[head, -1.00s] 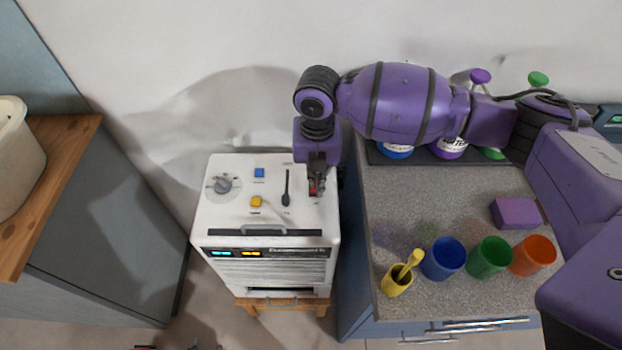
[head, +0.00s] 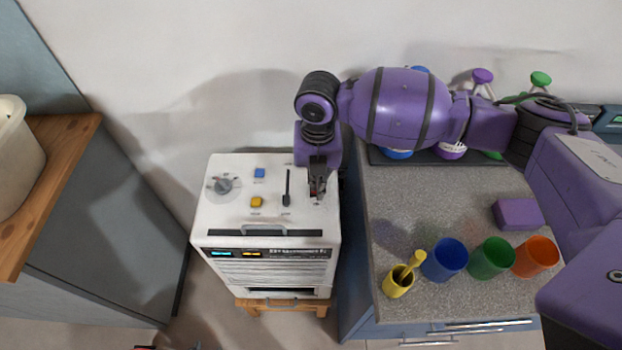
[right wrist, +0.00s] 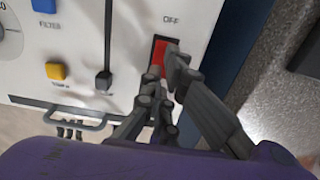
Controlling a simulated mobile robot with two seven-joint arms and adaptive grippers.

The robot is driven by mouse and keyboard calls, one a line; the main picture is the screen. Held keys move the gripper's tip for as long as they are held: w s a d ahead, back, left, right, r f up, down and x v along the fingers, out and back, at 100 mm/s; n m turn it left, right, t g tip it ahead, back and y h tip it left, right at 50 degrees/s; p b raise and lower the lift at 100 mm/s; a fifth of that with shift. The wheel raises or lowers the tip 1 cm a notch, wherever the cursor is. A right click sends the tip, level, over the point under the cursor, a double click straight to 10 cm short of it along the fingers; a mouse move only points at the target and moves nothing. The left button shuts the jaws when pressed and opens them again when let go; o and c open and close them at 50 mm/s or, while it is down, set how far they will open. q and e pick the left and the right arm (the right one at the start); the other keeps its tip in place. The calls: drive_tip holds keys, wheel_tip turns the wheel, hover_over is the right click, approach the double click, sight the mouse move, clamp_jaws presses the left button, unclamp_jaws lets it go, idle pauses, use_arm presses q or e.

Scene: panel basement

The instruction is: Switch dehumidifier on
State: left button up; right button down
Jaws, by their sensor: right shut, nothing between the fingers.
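The white dehumidifier (head: 225,222) stands on a small wooden stand between two cabinets. Its top panel has a round dial, a blue button, a yellow button and a dark slider. In the right wrist view a red rocker switch (right wrist: 158,54) sits at the panel's right side, with "OFF" printed above it. My right gripper (head: 318,194) is shut and empty, pointing down at the switch. In the right wrist view its fingertips (right wrist: 172,68) overlap the switch's lower right part; whether they press it I cannot tell. The left gripper is not in view.
The grey counter (head: 410,205) on the right carries a purple block (head: 517,213) and yellow, blue, green and orange cups. Bottles stand on a dark tray behind my right arm. A wooden-topped cabinet (head: 50,170) stands on the left. Floor between it and the dehumidifier is clear.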

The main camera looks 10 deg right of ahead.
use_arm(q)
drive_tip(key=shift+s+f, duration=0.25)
use_arm(e)
drive_tip(key=shift+s+f, duration=0.1)
drive_tip(key=shift+f, duration=0.55)
